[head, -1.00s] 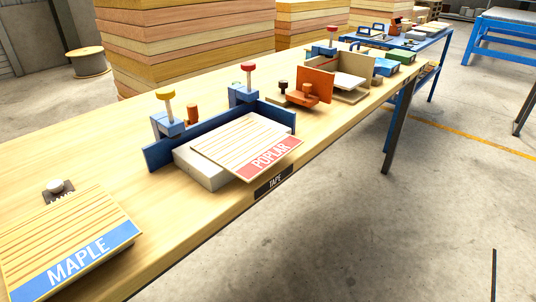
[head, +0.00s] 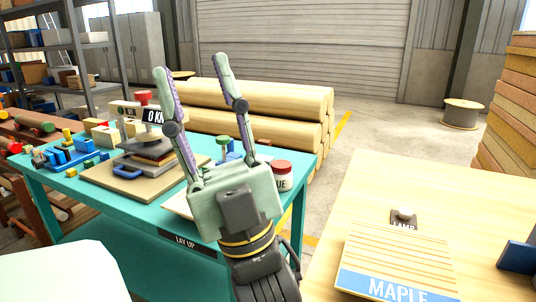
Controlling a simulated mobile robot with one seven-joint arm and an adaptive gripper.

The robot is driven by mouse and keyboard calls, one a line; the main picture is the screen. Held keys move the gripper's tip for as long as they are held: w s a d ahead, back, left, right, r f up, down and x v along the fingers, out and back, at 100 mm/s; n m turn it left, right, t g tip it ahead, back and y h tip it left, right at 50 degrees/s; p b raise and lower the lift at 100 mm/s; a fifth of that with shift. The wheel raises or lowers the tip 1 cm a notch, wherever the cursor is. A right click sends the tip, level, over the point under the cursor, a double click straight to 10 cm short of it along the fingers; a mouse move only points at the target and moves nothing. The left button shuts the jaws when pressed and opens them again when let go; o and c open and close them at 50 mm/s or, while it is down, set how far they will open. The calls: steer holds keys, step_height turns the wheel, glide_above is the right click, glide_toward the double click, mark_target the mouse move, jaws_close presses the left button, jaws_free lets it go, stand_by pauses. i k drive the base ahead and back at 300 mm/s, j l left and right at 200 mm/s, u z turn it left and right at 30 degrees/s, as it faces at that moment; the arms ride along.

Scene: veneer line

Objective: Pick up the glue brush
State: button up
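My gripper (head: 191,70) is raised in the middle-left of the head view, fingers spread, open and empty. It stands between the camera and the teal lay-up table (head: 120,262), hiding part of the tabletop. A glue jar (head: 283,178) with a red lid and a partly hidden label ending in "UE" stands at the table's right end, just right of my gripper. I cannot make out a glue brush; it may be hidden behind my gripper.
A brown board (head: 105,185) with a stacked press and blue handle lies left of my gripper. Small coloured blocks crowd the table's left end. A wooden bench (head: 365,185) with a MAPLE board (head: 400,262) stands at right. Logs (head: 290,100) lie behind.

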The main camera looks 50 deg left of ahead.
mark_target(230, 146)
steer(key=u, duration=1.7)
